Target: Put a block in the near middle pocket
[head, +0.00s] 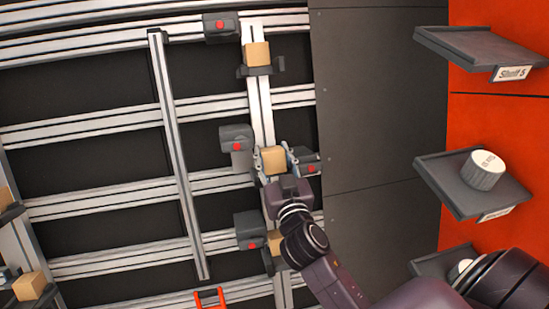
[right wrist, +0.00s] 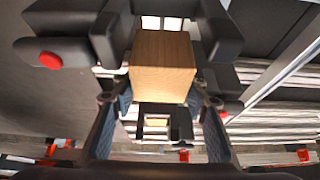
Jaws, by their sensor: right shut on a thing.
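My right gripper (head: 275,164) is shut on a light wooden block (head: 273,160), with one finger on each side of it. In the right wrist view the same block (right wrist: 163,66) fills the space between the fingers, beside dark pocket parts (right wrist: 112,32). In the head view it is at the middle station of the upright rail, between two dark red-dotted units. I cannot tell whether it rests fully in the pocket. Another block (head: 256,54) sits in a dark holder farther up, and one (head: 275,240) shows lower down, partly hidden by my wrist. My left gripper is not in view.
Dark units with red dots (head: 235,139) flank the rail. More blocks (head: 29,286) sit at the lower left. A loose metal bar (head: 177,150) crosses the rails. Shelves (head: 470,185) with a white cylinder (head: 484,169) stand on the right by a red wall.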

